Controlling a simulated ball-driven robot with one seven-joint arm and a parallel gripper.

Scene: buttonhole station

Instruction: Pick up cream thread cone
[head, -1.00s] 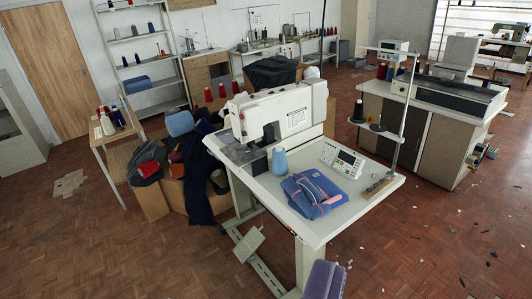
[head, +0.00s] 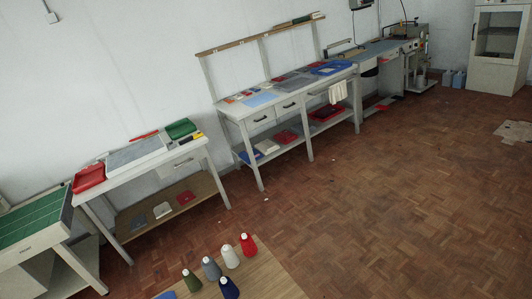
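The cream thread cone (head: 230,257) stands upright at the bottom of the head view, on a light wooden tabletop (head: 268,280) that the lower picture edge cuts off. It stands in a loose group with a red cone (head: 248,245) to its upper right, a grey cone (head: 211,268) to its lower left, an olive cone (head: 191,280) further left and a navy cone (head: 229,288) below it. My gripper is not in view.
A low table with trays (head: 150,153) and a longer workbench (head: 285,93) stand along the wall. A green-topped table (head: 32,226) is at the left edge. A cabinet (head: 497,45) stands far right.

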